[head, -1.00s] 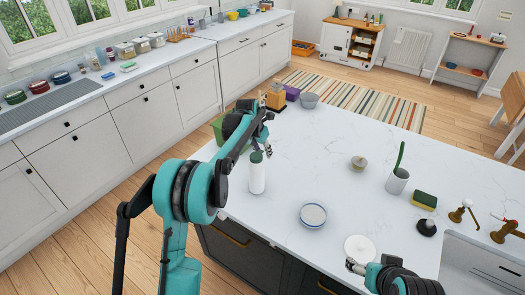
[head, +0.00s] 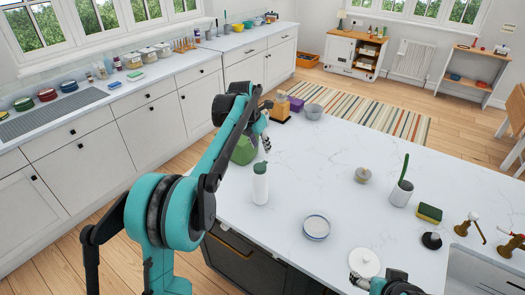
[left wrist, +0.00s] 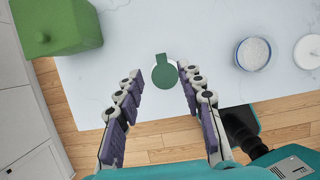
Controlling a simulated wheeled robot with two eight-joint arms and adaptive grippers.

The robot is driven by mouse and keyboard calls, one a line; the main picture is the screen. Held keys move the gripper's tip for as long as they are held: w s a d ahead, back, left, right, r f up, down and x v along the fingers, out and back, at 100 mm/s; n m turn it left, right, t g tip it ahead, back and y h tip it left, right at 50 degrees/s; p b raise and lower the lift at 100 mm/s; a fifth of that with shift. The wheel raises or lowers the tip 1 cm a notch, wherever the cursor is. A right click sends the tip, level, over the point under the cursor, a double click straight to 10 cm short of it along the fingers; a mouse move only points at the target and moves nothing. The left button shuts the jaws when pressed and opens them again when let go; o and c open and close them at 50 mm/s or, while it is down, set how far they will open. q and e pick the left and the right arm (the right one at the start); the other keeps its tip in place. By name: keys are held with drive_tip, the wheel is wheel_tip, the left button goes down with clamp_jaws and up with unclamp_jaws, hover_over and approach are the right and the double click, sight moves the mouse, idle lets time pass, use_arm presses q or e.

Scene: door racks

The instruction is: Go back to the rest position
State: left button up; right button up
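My left gripper (head: 266,143) is open and empty above the island, just behind the top of a white bottle with a green cap (head: 260,184). In the left wrist view, the left gripper's fingers (left wrist: 160,80) are spread apart. The bottle's green cap (left wrist: 163,73) shows in the gap between them, seen from above; I cannot tell the height between them. My right gripper (head: 358,284) shows only partly at the bottom edge, by a round white lid (head: 364,262). Whether its fingers are open is unclear.
The white island top (head: 320,165) carries a bowl (head: 316,227), a pot with a green-handled brush (head: 401,192), a sponge (head: 429,213) and brass taps (head: 468,223). A green box (left wrist: 55,25) stands near the left gripper. The island's middle is clear.

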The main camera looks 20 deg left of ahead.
use_arm(q)
drive_tip(key=shift+r, duration=0.2)
drive_tip(key=s+d+f+m+t+b, duration=0.1)
drive_tip(key=s+m+b, duration=0.2)
drive_tip(key=s+m, duration=0.6)
drive_tip(key=s+d+f+m+t+b, duration=0.15)
drive_tip(key=s+m+b, duration=0.35)
drive_tip(key=s, duration=0.5)
drive_tip(key=s+f+m+y+b, duration=0.1)
drive_tip(key=s+f+m+b, duration=0.3)
drive_tip(key=s+f+m, duration=1.1)
drive_tip(key=s+m+t, duration=0.1)
drive_tip(key=s+m, duration=0.2)
drive_tip(key=shift+s+d+f, duration=0.15)
drive_tip(key=shift+s+f, duration=0.05)
drive_tip(key=shift+f, duration=0.15)
